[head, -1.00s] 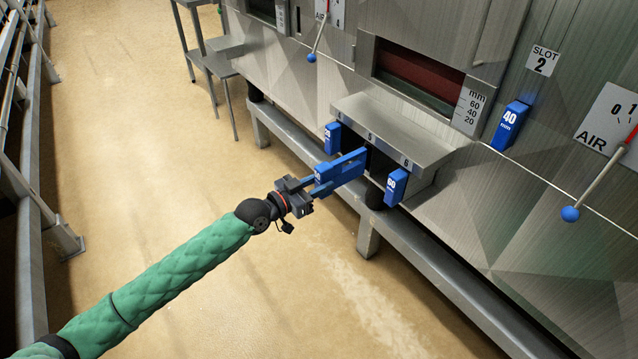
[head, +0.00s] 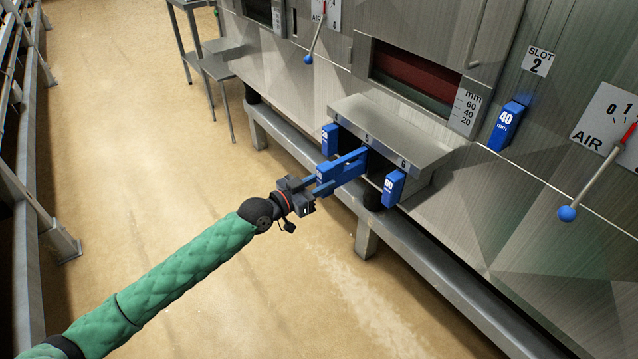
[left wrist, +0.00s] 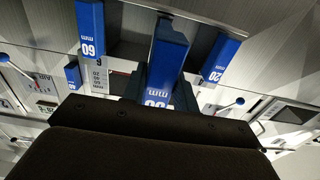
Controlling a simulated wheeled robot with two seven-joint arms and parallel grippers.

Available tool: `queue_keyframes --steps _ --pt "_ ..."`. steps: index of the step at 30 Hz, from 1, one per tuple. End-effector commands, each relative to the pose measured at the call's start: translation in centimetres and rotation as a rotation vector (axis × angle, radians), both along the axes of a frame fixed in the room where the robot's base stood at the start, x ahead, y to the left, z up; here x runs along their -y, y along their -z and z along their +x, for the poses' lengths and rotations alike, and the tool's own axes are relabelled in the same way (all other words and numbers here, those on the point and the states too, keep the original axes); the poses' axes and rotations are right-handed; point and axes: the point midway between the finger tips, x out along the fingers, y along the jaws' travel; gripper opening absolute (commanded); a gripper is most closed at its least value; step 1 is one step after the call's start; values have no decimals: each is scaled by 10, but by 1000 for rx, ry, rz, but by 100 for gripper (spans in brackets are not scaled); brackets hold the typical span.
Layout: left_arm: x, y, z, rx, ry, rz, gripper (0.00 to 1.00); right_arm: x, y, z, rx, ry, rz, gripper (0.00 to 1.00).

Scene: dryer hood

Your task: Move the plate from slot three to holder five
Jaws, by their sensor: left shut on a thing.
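My left gripper (head: 307,188) is shut on a blue plate (head: 343,173). The plate's far end reaches into the dark opening of the holder rack (head: 385,134), between the marks 5 and 6 or at 5; I cannot tell how deep it sits. In the left wrist view the held plate (left wrist: 166,62) stands upright between the fingers, its number partly hidden. Blue plates stand on both sides: a 20 mm plate (left wrist: 220,60) at holder four (head: 330,139) and a 60 mm plate (left wrist: 91,27) at holder six (head: 393,188). My right gripper is not in view.
A blue 40 mm plate (head: 506,126) sits under the slot 2 label (head: 539,61). A lever with a blue knob (head: 567,213) sticks out at the right. A steel beam (head: 420,256) runs below the rack. The floor at left is open.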

Motion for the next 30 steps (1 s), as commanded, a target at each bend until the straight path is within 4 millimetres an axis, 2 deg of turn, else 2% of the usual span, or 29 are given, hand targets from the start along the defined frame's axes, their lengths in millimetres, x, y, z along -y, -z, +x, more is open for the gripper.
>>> queue_keyframes --steps 30 --pt "17 -1 12 1 0 0 0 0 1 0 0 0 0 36"
